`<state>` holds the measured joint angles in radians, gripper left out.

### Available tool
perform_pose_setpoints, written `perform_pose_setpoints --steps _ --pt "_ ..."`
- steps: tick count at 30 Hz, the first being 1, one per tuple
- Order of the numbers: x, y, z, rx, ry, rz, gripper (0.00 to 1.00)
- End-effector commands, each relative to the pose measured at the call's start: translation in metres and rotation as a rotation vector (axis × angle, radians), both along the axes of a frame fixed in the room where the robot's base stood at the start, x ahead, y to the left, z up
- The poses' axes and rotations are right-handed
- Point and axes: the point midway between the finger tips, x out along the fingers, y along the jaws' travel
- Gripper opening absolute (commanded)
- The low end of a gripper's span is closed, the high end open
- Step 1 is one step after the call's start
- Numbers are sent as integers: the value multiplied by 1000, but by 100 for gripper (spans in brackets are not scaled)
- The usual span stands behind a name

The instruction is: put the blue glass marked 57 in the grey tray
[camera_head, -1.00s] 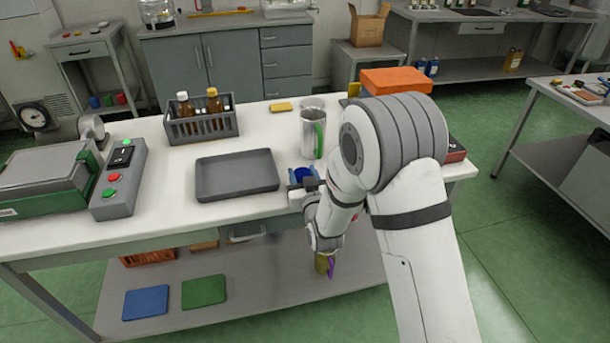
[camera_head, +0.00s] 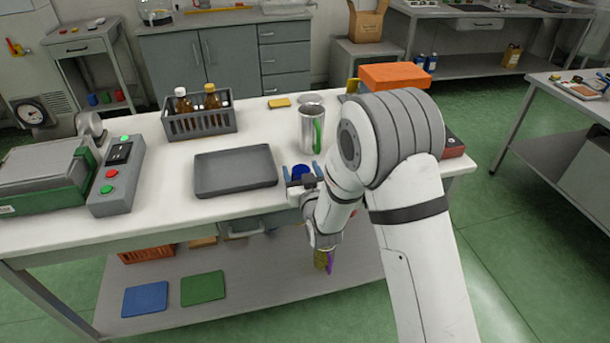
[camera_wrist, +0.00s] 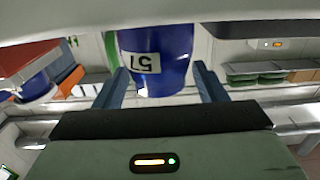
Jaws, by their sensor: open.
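The blue glass (camera_wrist: 172,75) bears a white label reading 57, upside down in the wrist view. In the head view the blue glass (camera_head: 302,171) stands near the table's front edge, right of the grey tray. My gripper (camera_wrist: 158,80) is open, with one finger on each side of the glass and gaps showing in the wrist view. In the head view my gripper (camera_head: 301,178) is at the glass, partly hiding it. The grey tray (camera_head: 235,172) lies flat and empty on the white table.
A metal jug with a green handle (camera_head: 312,130) stands behind the glass. A grey bottle crate (camera_head: 202,122) is behind the tray. A control box (camera_head: 118,178) stands left of it. In the wrist view another blue object (camera_wrist: 35,88) shows at left.

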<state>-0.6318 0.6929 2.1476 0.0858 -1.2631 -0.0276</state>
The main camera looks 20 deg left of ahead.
Motion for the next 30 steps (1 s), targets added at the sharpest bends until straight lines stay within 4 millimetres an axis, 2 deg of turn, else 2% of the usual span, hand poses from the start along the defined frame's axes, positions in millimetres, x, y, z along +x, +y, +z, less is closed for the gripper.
perform_pose_setpoints --steps 3,5,18,24,30 --pt "-2 -1 4 -1 1 0 65" --pt "-10 -6 1 -1 2 0 65" --pt "-86 -53 2 0 0 -1 65" --pt "-101 -62 3 0 0 -1 65" --pt "-102 -63 4 0 0 -2 65"
